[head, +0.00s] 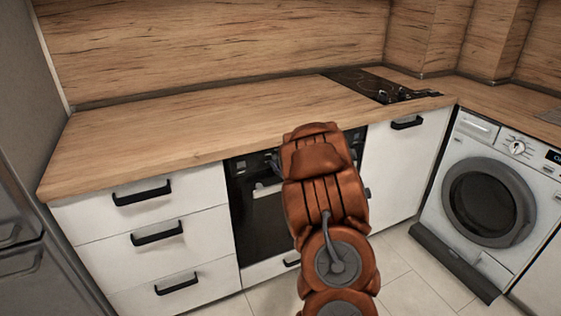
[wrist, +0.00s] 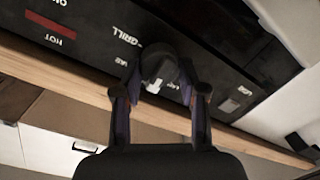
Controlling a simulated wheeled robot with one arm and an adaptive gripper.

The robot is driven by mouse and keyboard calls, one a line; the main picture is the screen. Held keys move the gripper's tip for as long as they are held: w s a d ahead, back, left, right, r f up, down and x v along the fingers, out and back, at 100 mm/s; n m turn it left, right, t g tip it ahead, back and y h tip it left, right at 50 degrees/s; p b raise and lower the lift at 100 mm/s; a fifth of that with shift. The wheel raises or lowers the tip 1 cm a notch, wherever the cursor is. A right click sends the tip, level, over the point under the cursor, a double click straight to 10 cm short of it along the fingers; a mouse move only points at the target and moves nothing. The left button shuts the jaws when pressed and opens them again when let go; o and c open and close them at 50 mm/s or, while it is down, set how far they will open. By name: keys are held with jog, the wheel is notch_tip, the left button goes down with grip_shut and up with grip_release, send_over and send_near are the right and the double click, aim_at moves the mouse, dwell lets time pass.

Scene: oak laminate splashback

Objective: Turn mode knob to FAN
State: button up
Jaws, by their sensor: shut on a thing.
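The mode knob (wrist: 156,62) is a dark round knob with a pale pointer mark, on the black oven control panel (wrist: 85,30) in the wrist view. My gripper (wrist: 160,74) is shut on the knob, one finger at each side. The panel appears upside down there, with "GRILL" legible beside the knob and "HOT" and "ON" farther left. A small label close to the knob is too blurred to read. In the head view the black oven (head: 258,208) sits under the counter, and my arm hides the knob and gripper.
The wooden countertop (head: 170,125) runs above the oven, with a black hob (head: 365,86) at its right. White drawers (head: 85,225) with black handles stand left of the oven. A washing machine (head: 455,185) stands at the right. Tiled floor is free in front.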

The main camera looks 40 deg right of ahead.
dwell(0.3)
jog(key=o, duration=1.1)
jog(key=shift+o, duration=0.2)
jog(key=v, duration=0.7)
jog(key=shift+s, duration=0.3)
